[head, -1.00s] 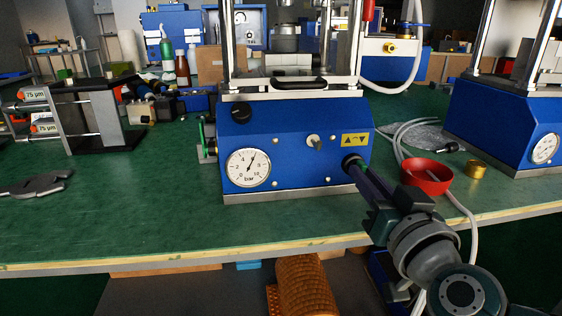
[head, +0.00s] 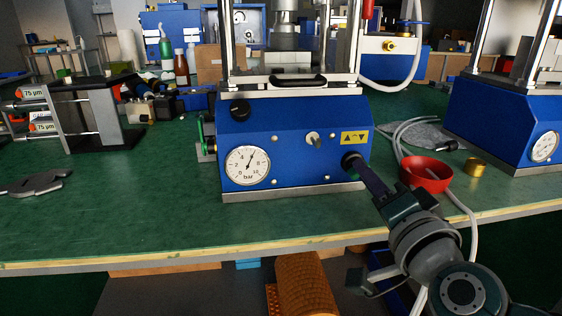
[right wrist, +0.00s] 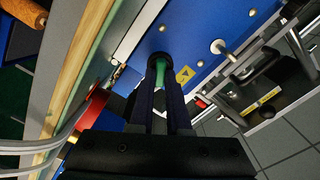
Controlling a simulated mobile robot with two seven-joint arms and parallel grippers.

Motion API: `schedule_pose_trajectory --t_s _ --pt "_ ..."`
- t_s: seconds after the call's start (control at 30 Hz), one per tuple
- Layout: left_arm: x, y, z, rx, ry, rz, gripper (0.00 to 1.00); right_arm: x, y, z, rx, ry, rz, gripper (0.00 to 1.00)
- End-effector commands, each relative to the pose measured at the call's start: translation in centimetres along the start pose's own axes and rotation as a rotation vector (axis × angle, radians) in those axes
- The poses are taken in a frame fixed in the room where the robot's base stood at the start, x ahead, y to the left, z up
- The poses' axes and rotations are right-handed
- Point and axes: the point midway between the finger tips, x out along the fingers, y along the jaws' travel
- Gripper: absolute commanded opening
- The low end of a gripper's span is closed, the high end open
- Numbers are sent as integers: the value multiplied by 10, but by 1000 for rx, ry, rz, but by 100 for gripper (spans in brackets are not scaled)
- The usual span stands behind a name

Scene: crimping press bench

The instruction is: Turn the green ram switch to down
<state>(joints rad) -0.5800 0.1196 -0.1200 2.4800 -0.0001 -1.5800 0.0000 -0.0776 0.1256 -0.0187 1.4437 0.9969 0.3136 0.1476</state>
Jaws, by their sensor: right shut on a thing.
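The blue press (head: 290,145) stands on the green bench with a gauge, a metal toggle and a yellow arrow label on its front. My right gripper (head: 358,166) reaches up from the lower right to the black collar at the right of this front. In the right wrist view, my right gripper (right wrist: 160,85) is shut on the green ram switch (right wrist: 160,70), which shows between its two fingers. The fingers hide the switch in the head view, and its exact setting cannot be told. My left gripper is not in view.
A red bowl (head: 426,176) and a brass ring (head: 476,168) sit right of my right gripper, with white hoses around them. A second blue press (head: 510,130) stands at the right. The bench in front of the first press is clear.

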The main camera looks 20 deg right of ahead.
Motion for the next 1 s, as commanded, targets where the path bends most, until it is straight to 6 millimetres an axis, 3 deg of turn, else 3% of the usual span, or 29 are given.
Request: schedule_pose_trajectory --t_s 0.67,0.7,0.93,1.0 --pt "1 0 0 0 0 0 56 0 0 0 72 0 0 0" --pt "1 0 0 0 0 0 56 0 0 0 72 0 0 16" --pt "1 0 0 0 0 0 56 0 0 0 71 0 0 42" --pt "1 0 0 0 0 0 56 0 0 0 70 0 0 45"
